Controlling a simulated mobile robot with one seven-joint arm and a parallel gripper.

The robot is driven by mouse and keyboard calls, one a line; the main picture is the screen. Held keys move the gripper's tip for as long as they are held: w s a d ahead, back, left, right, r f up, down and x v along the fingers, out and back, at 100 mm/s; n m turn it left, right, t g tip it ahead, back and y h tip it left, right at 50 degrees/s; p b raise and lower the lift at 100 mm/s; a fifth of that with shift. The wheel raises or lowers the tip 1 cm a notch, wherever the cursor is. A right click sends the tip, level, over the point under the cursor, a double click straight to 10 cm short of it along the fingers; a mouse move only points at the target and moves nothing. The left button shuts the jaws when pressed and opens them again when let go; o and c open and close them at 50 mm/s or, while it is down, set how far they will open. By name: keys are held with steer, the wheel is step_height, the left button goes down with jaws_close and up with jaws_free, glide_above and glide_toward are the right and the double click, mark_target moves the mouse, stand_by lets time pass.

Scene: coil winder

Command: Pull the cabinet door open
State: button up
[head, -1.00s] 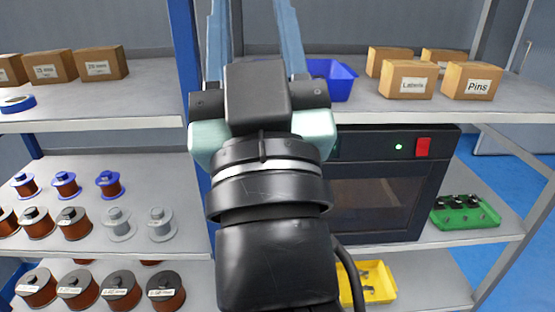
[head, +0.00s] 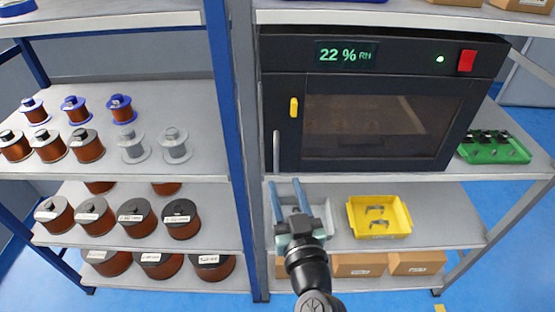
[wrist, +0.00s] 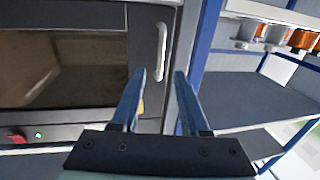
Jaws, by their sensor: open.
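The dark cabinet (head: 485,55) stands on the middle shelf, with a lit "22 % RH" display. Its windowed door (head: 290,140) looks shut. A pale upright bar handle (head: 276,152) is at the door's lower left, and a yellow latch-like piece (head: 294,107) is above it. My gripper (head: 284,182) is open and empty, fingers pointing up, just below the handle in the head view. In the wrist view, which looks turned over, the handle (wrist: 161,50) lies ahead of and between the fingertips (wrist: 160,73), apparently not touched. The yellow piece is mostly hidden by a finger there.
A blue rack post (head: 222,120) stands just left of the cabinet. Several copper spools (head: 86,146) fill the left shelves. A green tray (head: 495,148) is right of the cabinet. A yellow bin (head: 380,217) and a grey bin (head: 343,238) sit on the shelf below.

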mark_target(277, 160)
steer(key=w, duration=0.2)
steer(key=w+a, duration=0.1)
steer(key=w, duration=0.4)
steer(key=shift+w+a+p, duration=0.35)
steer(key=shift+c, duration=0.2)
jaws_close()
stand_by(0.9)
